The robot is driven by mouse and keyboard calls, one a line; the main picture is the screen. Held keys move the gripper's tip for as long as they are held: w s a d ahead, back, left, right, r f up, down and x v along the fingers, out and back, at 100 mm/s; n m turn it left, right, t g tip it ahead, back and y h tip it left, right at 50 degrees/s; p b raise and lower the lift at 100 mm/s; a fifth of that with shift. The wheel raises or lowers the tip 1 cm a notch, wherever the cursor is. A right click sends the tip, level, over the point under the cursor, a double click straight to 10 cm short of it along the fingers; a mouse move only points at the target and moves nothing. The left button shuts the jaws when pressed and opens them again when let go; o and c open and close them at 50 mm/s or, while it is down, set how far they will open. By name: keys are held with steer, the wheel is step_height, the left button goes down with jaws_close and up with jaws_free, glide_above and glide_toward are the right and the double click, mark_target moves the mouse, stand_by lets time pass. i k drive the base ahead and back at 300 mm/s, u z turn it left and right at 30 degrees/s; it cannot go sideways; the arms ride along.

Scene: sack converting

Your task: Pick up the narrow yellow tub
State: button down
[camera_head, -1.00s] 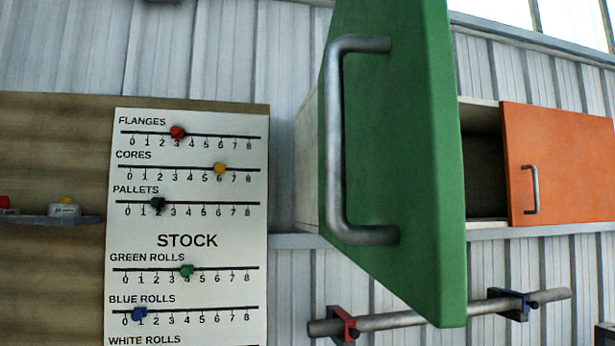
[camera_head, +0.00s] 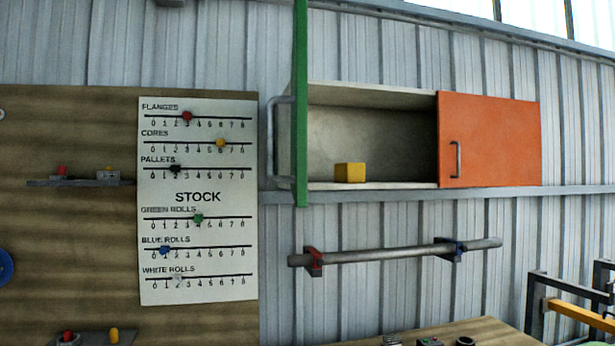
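A small yellow block-shaped thing (camera_head: 350,173) sits on the floor of the open wall cabinet (camera_head: 372,97), left of its middle. It may be the narrow yellow tub, but it is too small to tell whether it is hollow. The cabinet's green door (camera_head: 300,60) stands open, seen nearly edge-on, with a grey handle (camera_head: 270,140) on its left side. My gripper does not show in this view.
An orange door (camera_head: 500,140) covers the cabinet's right part. A grey bar (camera_head: 385,253) on brackets runs below. A STOCK board (camera_head: 197,225) with sliders is on the left. A bench top (camera_head: 470,333) and metal frame (camera_head: 540,300) are at lower right.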

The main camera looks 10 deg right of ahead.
mark_target(346, 172)
steer(key=z, duration=0.45)
steer(key=i, duration=0.75)
steer(key=u, duration=2.35)
steer(key=k, duration=0.85)
steer(key=z, duration=1.5)
